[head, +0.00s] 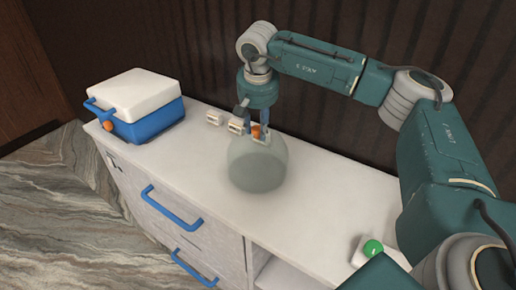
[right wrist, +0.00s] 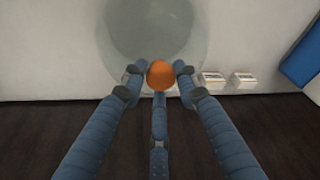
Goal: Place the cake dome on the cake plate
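The cake dome (head: 257,166) is a translucent grey-green bell with an orange knob on top, upright at the middle of the white counter. My right gripper (head: 255,130) is above it, pointing down, with its fingers around the orange knob. In the right wrist view the blue fingers of this gripper (right wrist: 159,77) close in around the knob from several sides, and the dome (right wrist: 185,32) spreads out beyond them. A darker round patch shows through the dome; I cannot tell whether it is the cake plate. No cake plate shows clearly elsewhere. My left gripper is out of view.
A blue cooler box with a white lid (head: 137,99) stands at the counter's left end. Two small white blocks (head: 214,117) lie behind the dome. A green round button on a white base (head: 373,247) is at the front right. The counter between dome and cooler is clear.

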